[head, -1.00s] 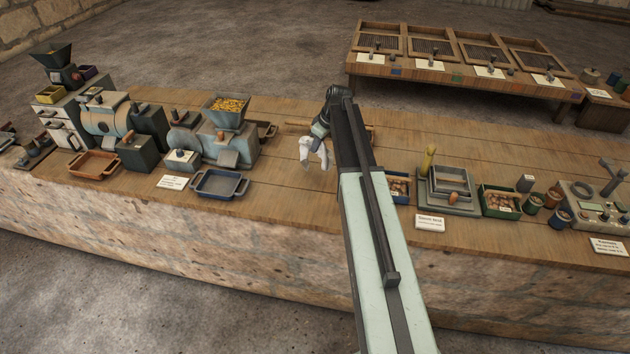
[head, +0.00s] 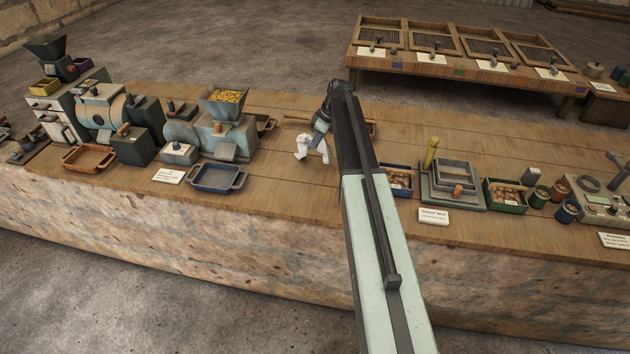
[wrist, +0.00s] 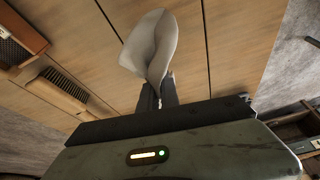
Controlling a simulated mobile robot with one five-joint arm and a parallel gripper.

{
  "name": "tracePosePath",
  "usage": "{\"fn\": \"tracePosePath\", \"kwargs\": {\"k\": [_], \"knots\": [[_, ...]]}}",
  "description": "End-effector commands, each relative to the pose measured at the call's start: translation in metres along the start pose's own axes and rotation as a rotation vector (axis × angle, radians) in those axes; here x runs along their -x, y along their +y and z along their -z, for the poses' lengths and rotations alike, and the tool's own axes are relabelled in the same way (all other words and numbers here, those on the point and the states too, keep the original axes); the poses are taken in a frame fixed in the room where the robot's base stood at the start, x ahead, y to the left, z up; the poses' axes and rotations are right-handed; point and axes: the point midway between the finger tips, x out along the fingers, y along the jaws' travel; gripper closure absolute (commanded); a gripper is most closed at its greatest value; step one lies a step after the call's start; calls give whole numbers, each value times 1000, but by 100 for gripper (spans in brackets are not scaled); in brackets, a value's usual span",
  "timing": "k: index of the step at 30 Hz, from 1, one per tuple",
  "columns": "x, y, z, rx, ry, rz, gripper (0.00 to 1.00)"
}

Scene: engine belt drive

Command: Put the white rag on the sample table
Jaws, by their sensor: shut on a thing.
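The white rag (head: 302,147) hangs from my gripper (head: 321,141), over the wooden top of the long stone bench (head: 280,195). In the wrist view the rag (wrist: 150,42) is a pale, folded cloth bunched beyond the dark fingers of my gripper (wrist: 157,92). The fingers are shut on it and partly hidden by it. I cannot tell how high the rag is above the wood. A low wooden table (head: 470,73) with mesh trays stands behind the bench. No readable sign marks either surface as the sample table.
Left of the rag stand a grinding machine (head: 212,135) with a yellow-filled hopper and a blue tray (head: 217,178). To the right are a sieve stack (head: 455,184) and a green box (head: 508,196). Bare planks lie between the blue tray and my arm.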

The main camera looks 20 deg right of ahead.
Motion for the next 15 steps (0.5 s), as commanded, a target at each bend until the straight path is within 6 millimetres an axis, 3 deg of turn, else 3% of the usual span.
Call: {"fn": "tracePosePath", "kwargs": {"k": [3, 15], "knots": [[-1, -29, -17, 0, 0, 0, 100], [-45, -89, -69, -1, 0, 0, 100]]}}
